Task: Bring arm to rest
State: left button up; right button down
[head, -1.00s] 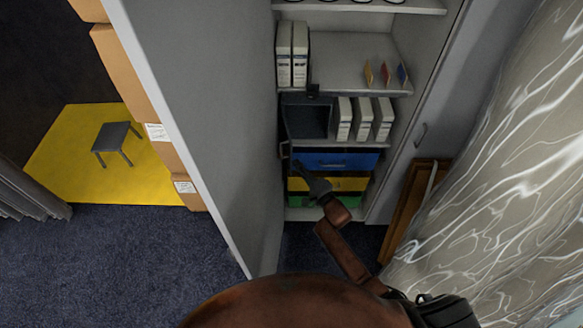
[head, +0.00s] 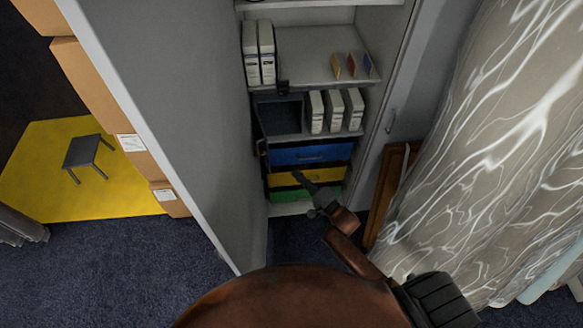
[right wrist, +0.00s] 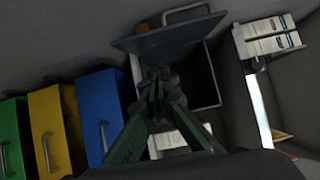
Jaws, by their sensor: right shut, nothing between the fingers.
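My right arm reaches from the bottom of the head view toward the open cabinet. My right gripper (head: 301,179) is shut and empty, in front of the coloured drawers. In the right wrist view the gripper (right wrist: 158,80) has its fingers together, in front of a dark open-topped box (right wrist: 203,80). My left gripper is not in view.
The cabinet's shelves hold white binders (head: 258,52), a dark box (head: 282,118), and blue (head: 310,154), yellow (head: 318,176) and green (head: 325,194) drawers. An open grey door (head: 165,90) stands left. Patterned cloth (head: 490,150) hangs right. A small table (head: 84,152) stands on yellow flooring.

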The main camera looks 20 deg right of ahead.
jog(key=shift+s, duration=0.4)
jog(key=shift+d, duration=0.1)
jog(key=s+d+f+n+g+h, duration=0.25)
jog(key=s+f, duration=0.35)
jog(key=f, duration=0.5)
jog(key=s+d+f+n+g+h, duration=0.1)
jog(key=s+d+f+n+g, duration=0.15)
jog(key=s+f, duration=0.6)
jog(key=s+d+f+n+g+h, duration=0.1)
jog(key=s+d+f+n+g, duration=0.15)
jog(key=f, duration=1.15)
jog(key=s+f+n+g, duration=0.2)
jog(key=s+f, duration=0.4)
jog(key=s, duration=0.7)
jog(key=s+f+n+g+h, duration=0.1)
jog(key=s+f+n+g, duration=0.2)
jog(key=s, duration=1)
jog(key=s+f+n+g, duration=0.3)
jog(key=s+f, duration=0.6)
jog(key=s, duration=0.4)
jog(key=shift+s+f+g, duration=0.15)
jog(key=shift+g, duration=0.2)
